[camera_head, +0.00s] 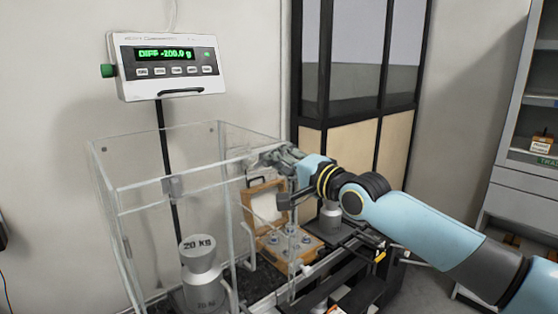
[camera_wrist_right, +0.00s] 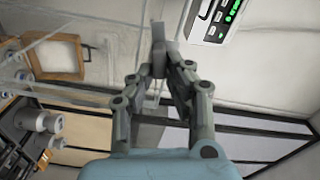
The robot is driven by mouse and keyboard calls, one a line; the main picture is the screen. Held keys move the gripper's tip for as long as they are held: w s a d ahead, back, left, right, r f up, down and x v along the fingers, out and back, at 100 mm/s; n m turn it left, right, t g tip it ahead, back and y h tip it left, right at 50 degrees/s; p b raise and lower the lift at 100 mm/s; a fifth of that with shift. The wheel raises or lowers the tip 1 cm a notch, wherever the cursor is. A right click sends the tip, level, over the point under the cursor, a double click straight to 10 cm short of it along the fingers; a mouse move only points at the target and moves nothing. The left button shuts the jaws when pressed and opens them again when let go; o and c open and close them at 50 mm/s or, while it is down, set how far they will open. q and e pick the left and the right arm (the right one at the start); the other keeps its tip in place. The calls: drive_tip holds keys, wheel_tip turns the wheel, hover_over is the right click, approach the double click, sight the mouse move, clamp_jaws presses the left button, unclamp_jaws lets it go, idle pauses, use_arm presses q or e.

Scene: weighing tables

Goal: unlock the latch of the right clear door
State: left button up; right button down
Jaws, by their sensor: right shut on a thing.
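The clear weighing enclosure (camera_head: 150,158) stands at the lower left of the head view. My right gripper (camera_head: 268,155) reaches its upper right edge from the right. In the wrist view my right gripper (camera_wrist_right: 161,76) is closed on a small grey latch piece (camera_wrist_right: 158,52) between its fingertips. In the head view the fingers largely hide that latch, so I cannot tell whether it is turned. Another grey latch (camera_head: 173,185) sits on the upper edge of the enclosure, further left. My left gripper is out of view.
A 20 kg weight (camera_head: 202,258) stands inside the enclosure. An open wooden case (camera_head: 262,201) with small weights and another grey weight (camera_head: 330,219) are beyond and to the right. The display (camera_head: 170,84) reads DIFF -200.0 g. A cabinet (camera_head: 497,190) stands at the far right.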

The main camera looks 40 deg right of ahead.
drive_tip(key=shift+f+m, duration=0.15)
drive_tip(key=shift+m, duration=1.25)
drive_tip(key=c, duration=1.3)
unclamp_jaws()
wheel_tip(320, 180, up, 10)
drive_tip(key=shift+d+f, duration=0.1)
